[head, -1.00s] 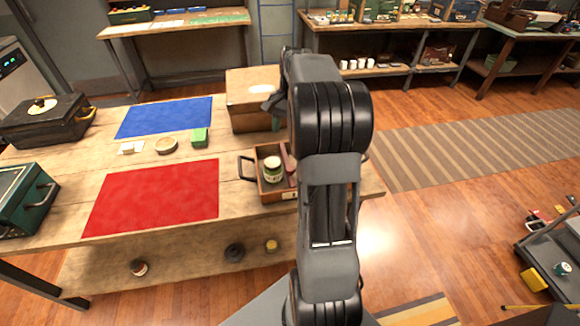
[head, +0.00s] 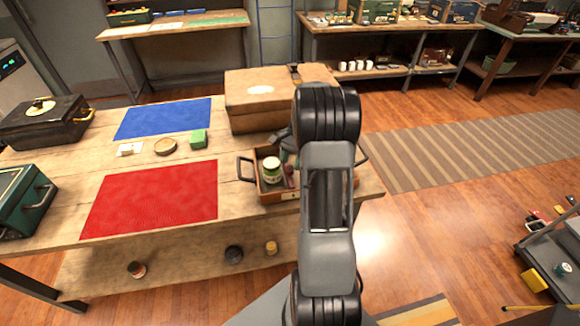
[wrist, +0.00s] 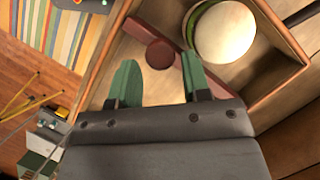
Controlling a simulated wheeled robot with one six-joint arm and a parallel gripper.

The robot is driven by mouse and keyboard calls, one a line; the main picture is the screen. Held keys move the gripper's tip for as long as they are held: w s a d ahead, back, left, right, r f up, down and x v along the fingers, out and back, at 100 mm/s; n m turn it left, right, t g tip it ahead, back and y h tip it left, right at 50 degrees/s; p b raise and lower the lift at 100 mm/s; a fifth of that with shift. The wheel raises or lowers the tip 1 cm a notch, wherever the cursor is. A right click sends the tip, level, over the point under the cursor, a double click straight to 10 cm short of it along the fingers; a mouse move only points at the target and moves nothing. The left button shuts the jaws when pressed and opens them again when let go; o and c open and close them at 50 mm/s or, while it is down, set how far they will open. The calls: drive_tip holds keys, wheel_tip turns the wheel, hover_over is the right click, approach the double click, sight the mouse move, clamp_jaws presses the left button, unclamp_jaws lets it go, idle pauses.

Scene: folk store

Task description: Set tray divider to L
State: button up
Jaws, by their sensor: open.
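The wooden tray (head: 266,198) with dark side handles stands near the right end of the table. A jar with a pale lid (head: 272,164) stands in its left part; the lid is large in the wrist view (wrist: 226,33). The reddish-brown divider (wrist: 140,31) runs slantwise across the tray beside the jar, with a round knob (wrist: 160,53) on it. My gripper (wrist: 162,75) is open and empty over the tray, with the knob just ahead of and between its green fingertips. The right finger covers part of the divider. My arm hides the tray's right part in the head view. No L mark is readable.
A large wooden box (head: 250,105) stands close behind the tray. A green block (head: 199,139), a round dish (head: 166,146), a red mat (head: 150,198) and a blue mat (head: 163,118) lie to the left.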

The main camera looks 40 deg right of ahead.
drive_tip(key=shift+x, duration=1.15)
clamp_jaws()
